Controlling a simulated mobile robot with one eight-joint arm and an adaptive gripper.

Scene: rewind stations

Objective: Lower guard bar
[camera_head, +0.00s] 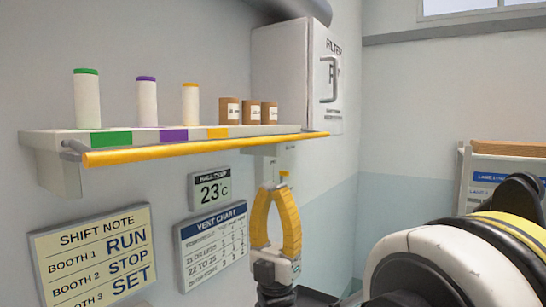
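The guard bar is a long yellow bar (200,147) along the front edge of a white wall shelf (45,140), running the shelf's full length. A grey bracket end meets it at the left. My gripper (272,189) has two yellow curved fingers pointing up, below the right part of the bar and apart from it in the picture. The fingertips come together at the top, with nothing seen between them. A small yellow-topped piece (284,173) shows just above the fingertips; whether it touches them I cannot tell.
On the shelf stand white bottles with green (87,98), purple (147,102) and orange (190,104) caps, and brown jars (250,112). A filter cabinet (282,75) adjoins at right. Signs, including the shift note (93,250), hang below. A rack (500,170) stands far right.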

